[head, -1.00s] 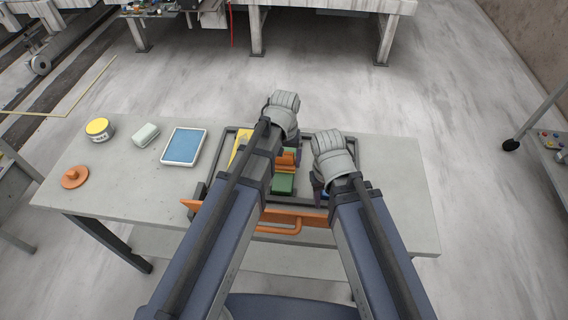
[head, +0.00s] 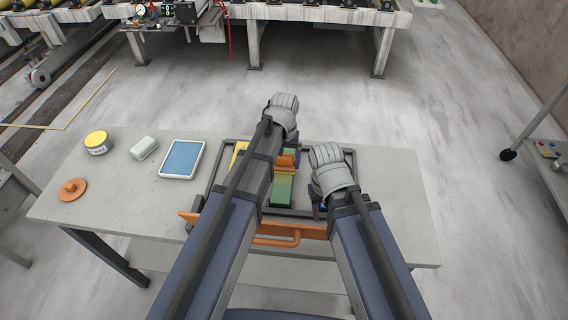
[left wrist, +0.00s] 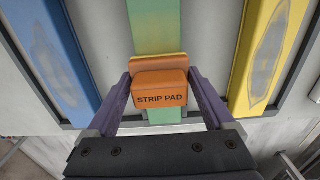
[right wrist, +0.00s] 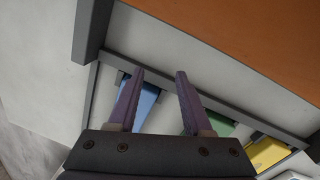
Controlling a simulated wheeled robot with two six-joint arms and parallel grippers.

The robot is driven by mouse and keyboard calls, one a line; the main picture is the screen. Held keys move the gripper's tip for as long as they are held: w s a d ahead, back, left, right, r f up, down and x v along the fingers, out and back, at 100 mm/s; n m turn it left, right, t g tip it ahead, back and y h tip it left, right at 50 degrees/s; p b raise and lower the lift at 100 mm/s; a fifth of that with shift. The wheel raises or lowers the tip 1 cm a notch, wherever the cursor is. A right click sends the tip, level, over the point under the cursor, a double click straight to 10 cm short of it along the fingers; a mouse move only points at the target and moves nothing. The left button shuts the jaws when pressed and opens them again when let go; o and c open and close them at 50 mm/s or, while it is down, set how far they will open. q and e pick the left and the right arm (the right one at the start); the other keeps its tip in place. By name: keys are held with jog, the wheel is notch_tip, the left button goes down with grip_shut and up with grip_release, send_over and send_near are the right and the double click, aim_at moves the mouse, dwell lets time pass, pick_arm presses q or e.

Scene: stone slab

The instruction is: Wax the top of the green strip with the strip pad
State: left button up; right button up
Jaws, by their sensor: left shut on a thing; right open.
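My left gripper (left wrist: 160,100) is shut on the orange strip pad (left wrist: 161,83), labelled STRIP PAD, over the green strip (left wrist: 155,25). The pad also shows in the head view (head: 285,161), with the green strip (head: 283,190) running toward me from it. Whether the pad touches the strip is hard to tell. The strip's visible part has a yellowish tint and no outlined patch. My right gripper (right wrist: 160,75) is open and empty; in its wrist view its fingers overlap the blue strip (right wrist: 138,100) and the green strip's end (right wrist: 220,127).
The blue strip (left wrist: 50,55) and yellow strip (left wrist: 262,60) flank the green one, each with a cloudy oval patch. A dark frame (right wrist: 90,100) surrounds them. An orange handle (head: 278,240) is at the front. A yellow-topped tin (head: 96,142), white block (head: 144,147), blue-topped tray (head: 181,159) and orange knobbed disc (head: 72,189) stand left.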

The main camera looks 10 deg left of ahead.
pick_arm(q)
jog(key=shift+w, duration=0.2)
jog(key=shift+w, duration=1.75)
pick_arm(e)
jog(key=shift+w, duration=0.1)
pick_arm(q)
jog(key=shift+w, duration=0.1)
jog(key=shift+w, duration=1.55)
pick_arm(e)
jog(key=shift+r, duration=0.1)
pick_arm(q)
jog(key=shift+w, duration=0.1)
jog(key=shift+w, duration=1.65)
jog(key=shift+r, duration=0.1)
